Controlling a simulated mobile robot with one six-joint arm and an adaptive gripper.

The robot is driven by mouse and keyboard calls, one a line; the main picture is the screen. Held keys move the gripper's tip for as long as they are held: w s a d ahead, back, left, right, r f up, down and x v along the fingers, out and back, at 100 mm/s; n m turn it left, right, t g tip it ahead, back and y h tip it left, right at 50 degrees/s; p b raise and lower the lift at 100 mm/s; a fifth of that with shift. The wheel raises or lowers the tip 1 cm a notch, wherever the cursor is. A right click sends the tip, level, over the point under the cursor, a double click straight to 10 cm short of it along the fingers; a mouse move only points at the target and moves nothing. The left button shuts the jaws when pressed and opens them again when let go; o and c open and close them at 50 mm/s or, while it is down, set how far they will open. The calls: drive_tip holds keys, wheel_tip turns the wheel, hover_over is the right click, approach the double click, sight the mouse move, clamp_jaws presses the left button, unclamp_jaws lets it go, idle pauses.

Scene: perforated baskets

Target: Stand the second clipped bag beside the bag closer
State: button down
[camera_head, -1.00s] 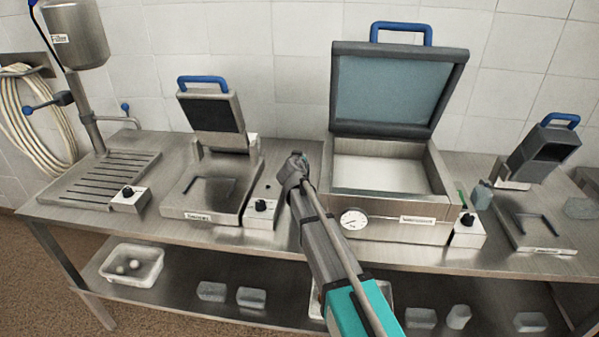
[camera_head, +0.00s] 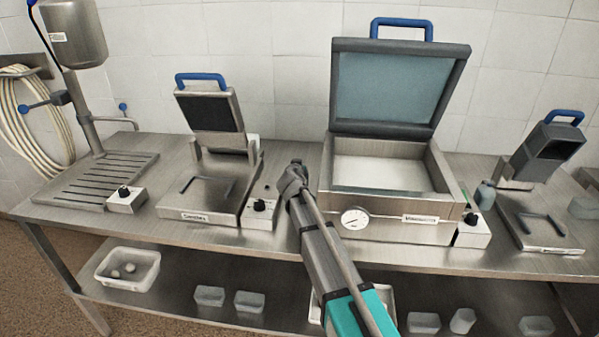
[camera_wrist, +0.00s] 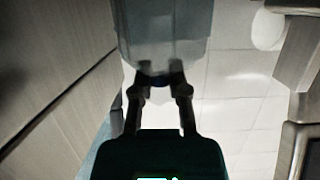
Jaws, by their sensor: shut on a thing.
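My gripper (camera_head: 291,180) is over the bench, between a press with a raised lid and the large open chamber. In the wrist view, my gripper (camera_wrist: 160,80) is shut on a pale grey-blue bag (camera_wrist: 165,30), with a dark blue clip-like part between the fingertips. The held bag cannot be made out in the head view. A small grey-blue bag-like thing (camera_head: 485,194) stands on the bench right of the chamber. Two similar presses, a left one (camera_head: 205,180) and a right one (camera_head: 545,215), have raised lids. I cannot tell which is the bag closer.
The large chamber (camera_head: 425,205) has its lid up. Small knob boxes (camera_head: 127,200) stand beside the machines. A white basket (camera_head: 110,275) with round things and several clear containers (camera_head: 250,301) sit on the lower shelf. A strip of bench left of the chamber is free.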

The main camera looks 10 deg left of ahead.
drive_tip(key=shift+f, duration=0.15)
drive_tip(key=c, duration=0.6)
unclamp_jaws()
drive_tip(key=shift+c, duration=0.2)
drive_tip(key=shift+s+r, duration=0.2)
drive_tip(key=shift+s, duration=0.05)
drive_tip(key=p+v, duration=0.3)
drive_tip(key=v, duration=0.8)
drive_tip(key=shift+s+p, duration=0.25)
drive_tip(key=shift+p, duration=0.05)
